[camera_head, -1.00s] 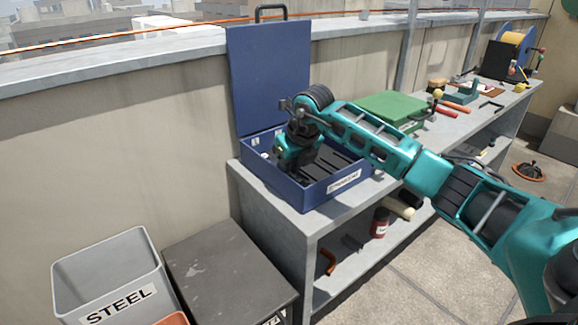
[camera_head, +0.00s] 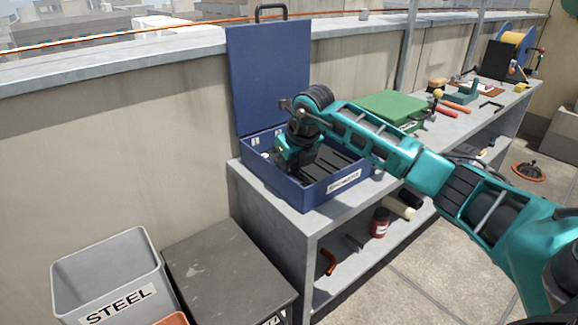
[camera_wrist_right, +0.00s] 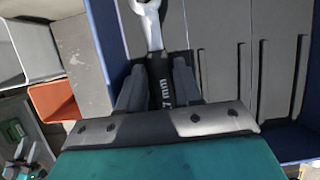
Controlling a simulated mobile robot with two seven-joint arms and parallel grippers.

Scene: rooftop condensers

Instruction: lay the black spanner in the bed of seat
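The black spanner (camera_wrist_right: 158,75) has a pale metal open head and a black handle with white lettering ending in "7 mm". In the right wrist view its handle lies between the two fingers of my right gripper (camera_wrist_right: 159,85), which appear shut on it. The spanner is over the left end of a row of long slots (camera_wrist_right: 225,70) in the open blue case (camera_head: 312,194). In the head view my right gripper (camera_head: 293,165) points down into that case, and the spanner is hidden. I cannot read which slot is the seat.
The blue case's lid (camera_head: 270,75) stands open against the wall. A green case (camera_head: 392,108) and tools lie farther along the bench. A grey bin marked STEEL (camera_head: 110,275) and a dark box (camera_head: 228,275) stand at the left front. The case walls surround my gripper closely.

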